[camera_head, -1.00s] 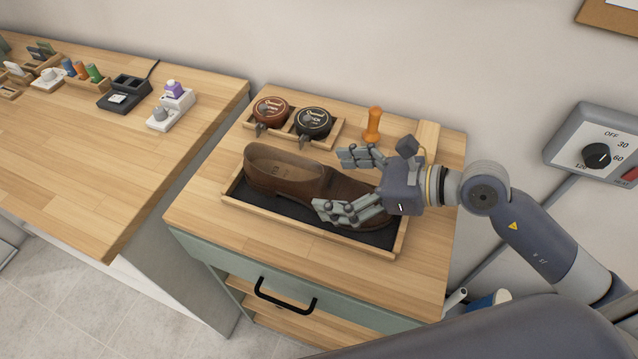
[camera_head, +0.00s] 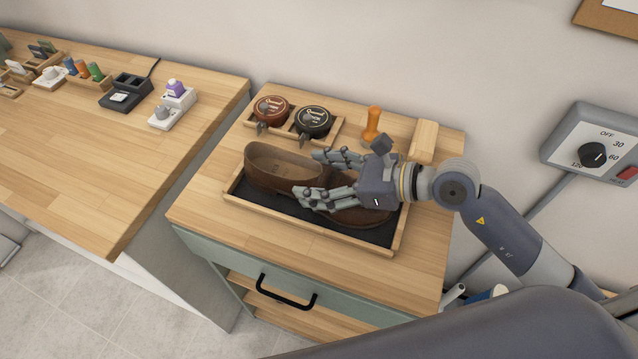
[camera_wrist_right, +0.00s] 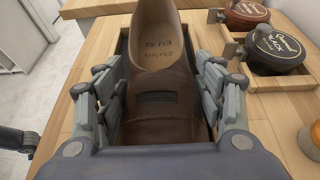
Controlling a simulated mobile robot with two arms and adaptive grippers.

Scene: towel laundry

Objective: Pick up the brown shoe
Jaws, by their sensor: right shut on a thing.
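The brown shoe (camera_head: 282,170) lies in a shallow wooden tray with a dark lining (camera_head: 283,223) on the small cabinet top. Its open heel end points left in the head view. My right gripper (camera_head: 321,175) reaches in from the right and is shut on the shoe's middle, fingers on both sides. In the right wrist view the shoe (camera_wrist_right: 160,95) runs between the two finger sets, its opening pointing away from the wrist. The shoe still appears to rest in the tray. The toe is partly hidden by my gripper. My left gripper is not in view.
Two polish tins, brown (camera_head: 271,108) and black (camera_head: 314,121), sit in a wooden holder behind the tray. An orange-handled tool (camera_head: 372,124) and a wooden block (camera_head: 424,140) stand near the wall. A larger wooden table (camera_head: 110,150) is at left.

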